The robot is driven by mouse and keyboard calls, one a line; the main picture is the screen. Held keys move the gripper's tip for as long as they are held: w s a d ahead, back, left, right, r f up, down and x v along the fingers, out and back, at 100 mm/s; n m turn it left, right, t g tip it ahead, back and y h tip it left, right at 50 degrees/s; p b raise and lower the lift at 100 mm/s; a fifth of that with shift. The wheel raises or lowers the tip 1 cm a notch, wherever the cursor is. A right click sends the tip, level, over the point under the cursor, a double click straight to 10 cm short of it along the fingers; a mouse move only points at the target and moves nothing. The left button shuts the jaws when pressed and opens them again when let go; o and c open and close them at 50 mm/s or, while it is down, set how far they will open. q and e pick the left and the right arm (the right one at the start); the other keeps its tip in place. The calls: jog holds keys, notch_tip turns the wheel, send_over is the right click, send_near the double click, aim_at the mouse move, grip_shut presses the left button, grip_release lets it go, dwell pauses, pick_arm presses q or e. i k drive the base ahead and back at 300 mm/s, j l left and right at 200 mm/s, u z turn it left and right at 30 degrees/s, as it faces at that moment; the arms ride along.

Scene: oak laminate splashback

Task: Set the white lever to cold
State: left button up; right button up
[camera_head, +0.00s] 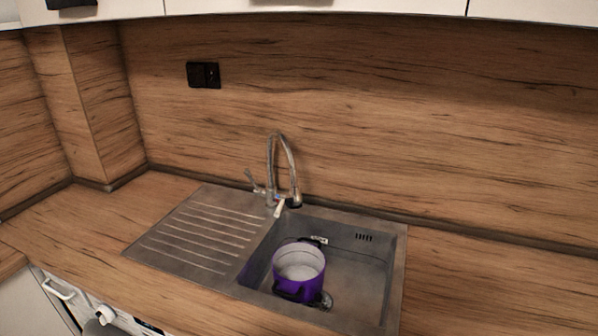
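A metal faucet (284,165) with a tall curved spout stands at the back edge of the sink. A small white lever (280,208) sits at the faucet's base and points toward the front. A second, metal-coloured lever (253,181) sticks up to the left of the base. Which way the white lever is turned between hot and cold is too small to tell. No gripper shows in the head view.
A purple pot (298,271) with a pale inside stands in the sink basin (360,270). A ribbed drainboard (195,240) lies left of the basin. The counter is clear on both sides. A black socket (203,75) is on the splashback, and cabinets hang above.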

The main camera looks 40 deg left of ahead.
aim_at(283, 196)
jog(key=u, duration=1.3)
